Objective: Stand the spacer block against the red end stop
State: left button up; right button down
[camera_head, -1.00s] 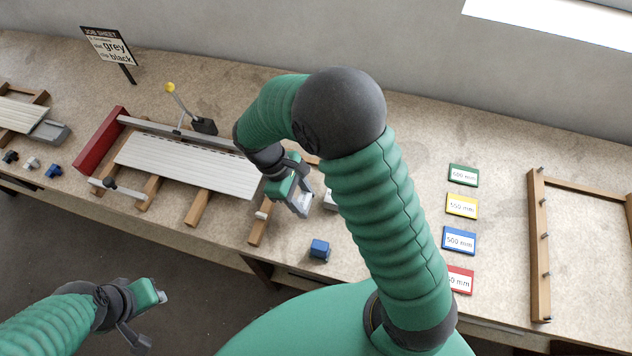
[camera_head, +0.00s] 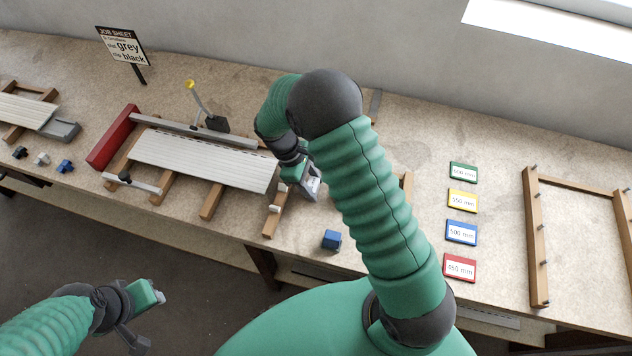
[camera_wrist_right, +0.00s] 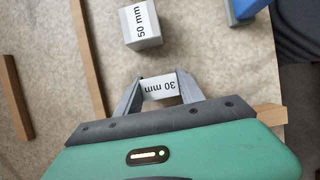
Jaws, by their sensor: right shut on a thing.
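A small white spacer block marked "30 mm" (camera_wrist_right: 159,86) is between the fingers of my right gripper (camera_wrist_right: 158,92), which is shut on it. The red end stop (camera_head: 113,138) stands at the jig's left end, well away from this gripper. A larger block marked "50 mm" (camera_wrist_right: 140,24) stands apart on the bench in the wrist view. My left gripper (camera_head: 154,294) is empty-looking in front of the bench; its jaw gap is unclear.
Pale slats (camera_head: 205,160) lie on wooden bearers against a grey rail, with a yellow-knobbed clamp (camera_head: 212,122) behind. A blue block (camera_head: 331,240) sits near the front edge. Coloured length cards (camera_head: 461,232) and a pegged wooden frame (camera_head: 538,240) are at right.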

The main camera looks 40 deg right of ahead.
jog(key=shift+a+f, duration=0.1)
jog(key=shift+f, duration=0.05)
jog(key=c, duration=1)
grip_release()
jog(key=shift+o, duration=1.4)
jog(key=shift+d+f, duration=0.15)
jog(key=shift+d, duration=0.85)
jog(key=shift+s+d, duration=0.15)
jog(key=shift+d, duration=0.05)
jog(key=shift+a, duration=0.5)
pick_arm(q)
jog(key=shift+d, duration=0.4)
pick_arm(e)
jog(key=shift+d, duration=0.1)
pick_arm(q)
jog(key=shift+d+r, duration=0.1)
jog(key=shift+d, duration=0.1)
pick_arm(e)
jog(key=shift+d+f, duration=0.1)
